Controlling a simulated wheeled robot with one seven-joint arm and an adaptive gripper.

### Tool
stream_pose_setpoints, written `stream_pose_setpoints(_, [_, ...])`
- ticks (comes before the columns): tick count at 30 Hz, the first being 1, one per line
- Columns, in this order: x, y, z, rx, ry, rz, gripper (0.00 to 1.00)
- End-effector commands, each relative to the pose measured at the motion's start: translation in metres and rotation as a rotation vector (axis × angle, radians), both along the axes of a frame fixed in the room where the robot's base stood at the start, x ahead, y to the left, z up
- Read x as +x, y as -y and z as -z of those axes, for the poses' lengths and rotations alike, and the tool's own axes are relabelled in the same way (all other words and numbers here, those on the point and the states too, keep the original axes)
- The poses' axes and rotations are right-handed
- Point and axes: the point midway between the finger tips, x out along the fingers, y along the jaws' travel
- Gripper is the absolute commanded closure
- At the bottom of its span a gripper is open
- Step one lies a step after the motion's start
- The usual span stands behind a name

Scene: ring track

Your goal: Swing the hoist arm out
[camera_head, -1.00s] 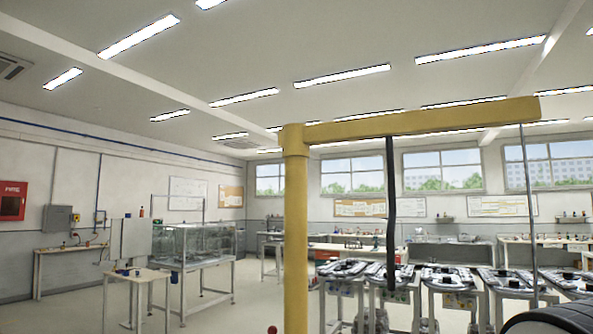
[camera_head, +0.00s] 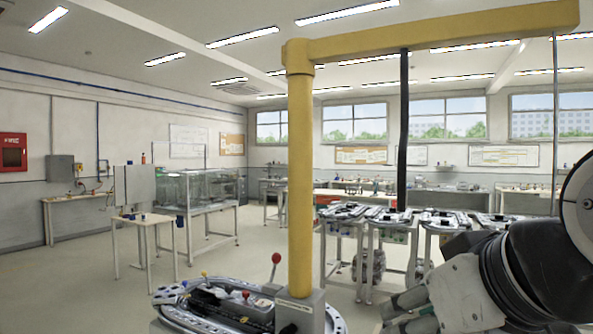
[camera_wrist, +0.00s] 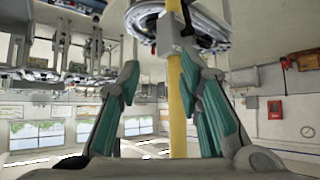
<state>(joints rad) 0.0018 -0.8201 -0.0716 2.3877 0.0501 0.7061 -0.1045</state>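The yellow hoist stands in the head view, with an upright post (camera_head: 300,180) and a long horizontal hoist arm (camera_head: 440,32) reaching right from its top. A black strap (camera_head: 404,130) hangs from the hoist arm, and a thin cable (camera_head: 555,120) hangs near its right end. In the wrist view, which looks upside down, my gripper (camera_wrist: 160,75) is open with its two teal-padded fingers apart. The post (camera_wrist: 177,95) shows beyond the gap between them, and nothing is gripped. In the head view my arm is at lower right, right of the post.
The post rises from a grey block beside a ring-track workstation (camera_head: 205,303). A red-knobbed lever (camera_head: 275,259) stands left of the post. Several similar stations (camera_head: 445,222) line the back right. A small table (camera_head: 143,222) stands at left. Floor between is clear.

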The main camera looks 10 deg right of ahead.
Motion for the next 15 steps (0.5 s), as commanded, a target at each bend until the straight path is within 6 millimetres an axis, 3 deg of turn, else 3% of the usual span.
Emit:
stream_pose_setpoints(1, [0.024,0.008,-0.012,0.002,0.110,0.007,0.67])
stream_pose_setpoints(5, [0.046,0.032,-0.067,-0.009,0.372,0.032,0.67])
stream_pose_setpoints(9, [0.047,0.057,-0.114,-0.027,0.578,0.069,0.67])
stream_pose_setpoints(15, [0.040,0.073,-0.144,-0.042,0.698,0.098,0.67])
